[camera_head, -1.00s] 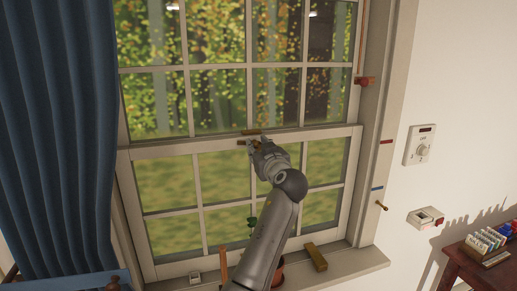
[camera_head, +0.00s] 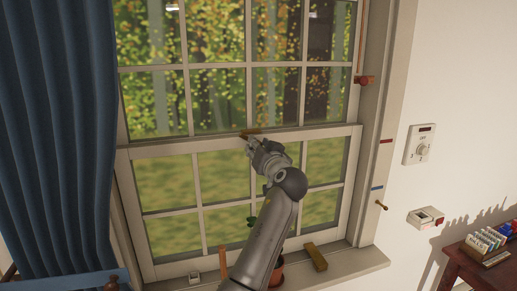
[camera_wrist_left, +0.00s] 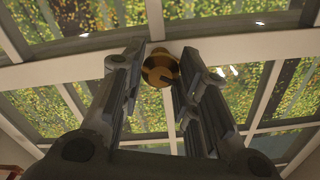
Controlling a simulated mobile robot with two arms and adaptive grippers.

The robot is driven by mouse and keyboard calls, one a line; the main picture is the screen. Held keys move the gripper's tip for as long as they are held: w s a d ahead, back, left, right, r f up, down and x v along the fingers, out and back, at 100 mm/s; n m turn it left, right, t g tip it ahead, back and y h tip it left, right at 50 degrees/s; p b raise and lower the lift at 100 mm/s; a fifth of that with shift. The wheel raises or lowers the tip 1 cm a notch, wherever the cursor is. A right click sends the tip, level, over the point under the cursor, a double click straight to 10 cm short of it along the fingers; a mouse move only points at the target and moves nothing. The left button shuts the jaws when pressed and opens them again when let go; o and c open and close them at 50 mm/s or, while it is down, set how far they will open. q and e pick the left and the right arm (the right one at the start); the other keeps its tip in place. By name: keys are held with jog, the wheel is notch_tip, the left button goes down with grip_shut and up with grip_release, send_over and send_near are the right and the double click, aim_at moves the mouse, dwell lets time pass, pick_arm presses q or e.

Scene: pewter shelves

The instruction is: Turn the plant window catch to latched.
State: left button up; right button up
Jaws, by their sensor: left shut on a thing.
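The window catch (camera_head: 250,131) is a small brass piece on the meeting rail between the upper and lower sashes. In the left wrist view its round brass body (camera_wrist_left: 160,70) shows between the two fingers, with a dark slot-like mark on it. My left gripper (camera_head: 249,142) is at the rail, just below and in front of the catch, and is shut on it. The fingers hide part of the catch in the head view, so the exact angle of its lever is hard to tell. My right gripper is not in view.
A blue curtain (camera_head: 58,140) hangs at the left. The sill (camera_head: 350,264) bears a brass block (camera_head: 316,257), a small white box (camera_head: 195,277) and a plant pot (camera_head: 278,270) partly behind my arm. A dial panel (camera_head: 420,145) is on the right wall.

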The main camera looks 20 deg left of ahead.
pick_arm(q)
jog(key=m+p, duration=0.4)
jog(key=m, duration=0.7)
jog(key=shift+r, duration=0.15)
dwell(0.5)
jog(key=o, duration=1)
jog(key=shift+w, duration=0.1)
